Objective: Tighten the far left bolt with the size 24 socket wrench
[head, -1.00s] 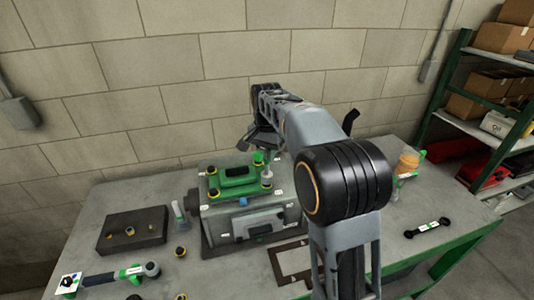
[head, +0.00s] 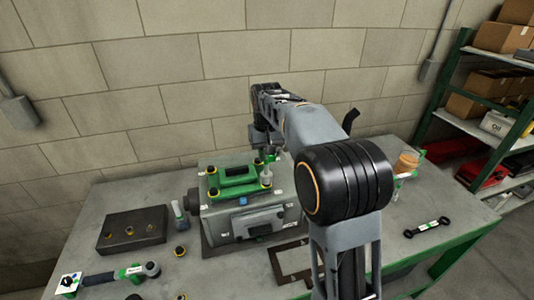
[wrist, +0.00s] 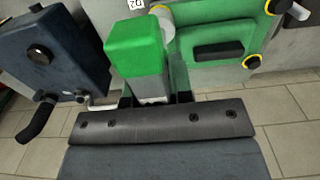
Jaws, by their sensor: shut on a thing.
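The engine block (head: 235,220) stands on the table under a green cover (head: 238,180) with yellow-ringed bolts. The far left bolt (head: 212,170) shows bare in the head view. A silver socket (head: 266,179) stands upright at the cover's right side, near a bolt; whether it is seated is unclear. My gripper (wrist: 152,98) is shut on a green block, seemingly the socket wrench's handle (wrist: 139,48). In the head view my arm hides most of the wrench. In the wrist view the silver part (wrist: 167,22) lies beside the handle's far end.
A dark socket holder (head: 150,238) and a green-banded wrench (head: 100,278) lie at the left. A flat frame (head: 282,274) lies before the engine. The wall is close behind.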

